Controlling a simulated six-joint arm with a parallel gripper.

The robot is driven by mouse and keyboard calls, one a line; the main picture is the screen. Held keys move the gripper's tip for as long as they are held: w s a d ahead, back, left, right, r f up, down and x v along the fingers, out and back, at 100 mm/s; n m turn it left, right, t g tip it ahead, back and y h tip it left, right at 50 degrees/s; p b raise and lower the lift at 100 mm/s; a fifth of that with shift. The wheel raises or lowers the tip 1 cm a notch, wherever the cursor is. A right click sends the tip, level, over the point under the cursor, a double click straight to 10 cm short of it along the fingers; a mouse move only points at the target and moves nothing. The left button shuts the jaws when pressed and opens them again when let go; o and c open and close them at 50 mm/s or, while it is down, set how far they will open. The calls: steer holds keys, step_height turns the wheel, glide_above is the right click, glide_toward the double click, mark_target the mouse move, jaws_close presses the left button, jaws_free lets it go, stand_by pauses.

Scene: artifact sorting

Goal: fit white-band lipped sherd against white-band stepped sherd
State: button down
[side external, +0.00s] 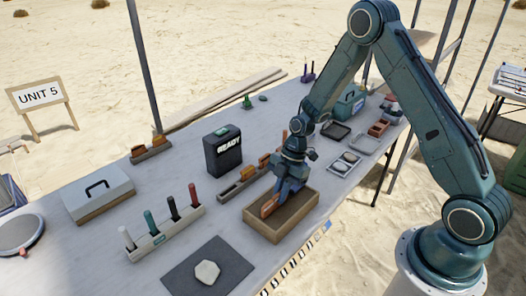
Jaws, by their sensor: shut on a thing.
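My gripper (281,193) points down into a shallow wooden tray (253,228) with a dark bed, on the near side of the table. It is shut on an orange-brown sherd (268,206) at the tray's left part. My gripper hides part of it, and I cannot tell if it touches the bed or another piece. White bands, a lip or a step are too small to make out, so I cannot tell which sherd it is.
A slotted rack (231,191) with orange sherds stands behind the tray. Another sherd rack (151,151) is farther left. A black READY box (222,151), a marker stand (166,232) and a dark mat (182,276) with a pale stone are nearby. Small trays lie right.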

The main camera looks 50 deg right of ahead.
steer(key=shift+f, duration=0.1)
steer(key=c, duration=1.5)
jaws_free()
steer(key=shift+o, duration=0.2)
steer(key=v, duration=1.4)
